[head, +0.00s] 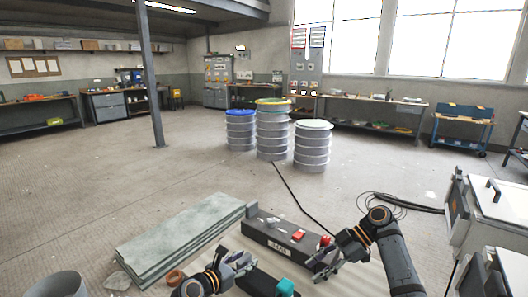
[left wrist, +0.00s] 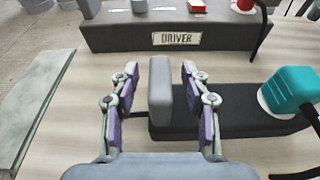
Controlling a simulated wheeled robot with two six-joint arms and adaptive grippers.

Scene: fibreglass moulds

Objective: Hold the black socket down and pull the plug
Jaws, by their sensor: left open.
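The black socket (left wrist: 235,118) is a long dark block lying on the table, with a grey upright block (left wrist: 160,92) at its left end. The teal plug (left wrist: 290,92) sits on the right part of the socket, with a black cable at its side. The plug also shows at the bottom of the head view (head: 286,287). My left gripper (left wrist: 158,95) is open. Its fingers appear on either side of the grey block, with gaps visible. My right gripper (head: 320,267) appears open and empty, up and to the right of the plug in the head view.
Pale green sheets (head: 180,240) lie to the left. A brown roll (head: 175,277) is near my left gripper. A black cable runs from the box towards several drums (head: 312,147).

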